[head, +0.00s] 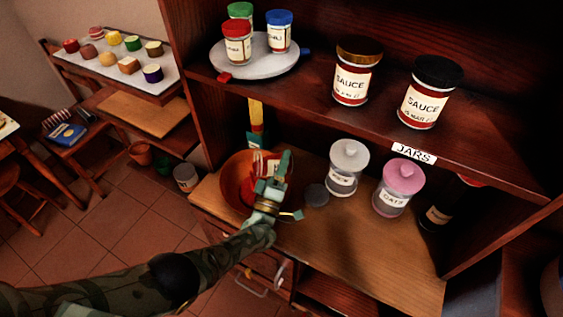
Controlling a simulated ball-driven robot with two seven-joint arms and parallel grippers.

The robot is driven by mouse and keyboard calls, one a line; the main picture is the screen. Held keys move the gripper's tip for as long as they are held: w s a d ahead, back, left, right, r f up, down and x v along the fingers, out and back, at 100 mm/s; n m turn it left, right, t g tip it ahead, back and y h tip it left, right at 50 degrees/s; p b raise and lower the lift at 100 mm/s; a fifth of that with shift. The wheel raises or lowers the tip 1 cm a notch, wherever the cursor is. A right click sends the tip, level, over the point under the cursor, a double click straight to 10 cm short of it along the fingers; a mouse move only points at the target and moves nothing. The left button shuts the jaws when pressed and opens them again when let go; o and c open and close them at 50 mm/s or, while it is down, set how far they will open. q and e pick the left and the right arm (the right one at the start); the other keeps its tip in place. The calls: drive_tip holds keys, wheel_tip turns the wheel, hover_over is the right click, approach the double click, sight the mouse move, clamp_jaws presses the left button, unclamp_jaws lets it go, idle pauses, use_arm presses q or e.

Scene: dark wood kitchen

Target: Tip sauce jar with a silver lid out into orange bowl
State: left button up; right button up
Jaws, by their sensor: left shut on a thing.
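The orange bowl (231,182) stands on the lower wooden counter of the shelf unit. My left gripper (270,178) is over the bowl's right side, shut on a small jar (274,167) with a pale label. The gripper's fingers hide much of the jar, so I cannot tell its exact tilt or how full it is. Red shows at the jar and inside the bowl beside the gripper; I cannot tell whether it is loose sauce. A grey round lid (317,195) lies flat on the counter, just right of the gripper. My right gripper is not in view.
A grey-lidded jar (343,170) and a pink-lidded jar (393,187) stand right of the bowl; a dark bottle (437,212) is farther right. The upper shelf holds two sauce jars (352,83) and a tray (270,62). The counter's front is clear.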

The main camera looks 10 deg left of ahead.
sight(274, 155)
use_arm(q)
drive_tip(key=shift+n+t+y, duration=0.3)
drive_tip(key=shift+n+y, duration=0.1)
drive_tip(key=shift+n, duration=0.1)
drive_tip(key=shift+a+r+n+t+y+b, duration=0.25)
drive_tip(key=shift+n+y+b, duration=0.2)
drive_tip(key=shift+n, duration=0.35)
drive_tip(key=shift+r+n, duration=0.2)
drive_tip(key=shift+n, duration=0.1)
drive_tip(key=shift+r+t+y, duration=0.1)
drive_tip(key=shift+t+y, duration=0.15)
drive_tip(key=shift+y, duration=0.1)
drive_tip(key=shift+s+a+r+n+t+y, duration=0.15)
drive_tip(key=shift+r+n+y, duration=0.2)
drive_tip(key=shift+n, duration=0.35)
drive_tip(key=shift+a+r+n+t+y, duration=0.15)
drive_tip(key=shift+n+y, duration=0.3)
drive_tip(key=shift+n, duration=0.25)
drive_tip(key=shift+r+n+y, duration=0.15)
drive_tip(key=shift+n+y, duration=0.25)
drive_tip(key=shift+n, duration=0.2)
drive_tip(key=shift+s+a+r+n+y, duration=0.1)
drive_tip(key=shift+a+r+n+y, duration=0.05)
drive_tip(key=shift+n+y, duration=0.25)
drive_tip(key=shift+a+r+n+y, duration=0.15)
drive_tip(key=shift+n+y, duration=0.15)
drive_tip(key=shift+n, duration=0.2)
drive_tip(key=shift+t, duration=0.3)
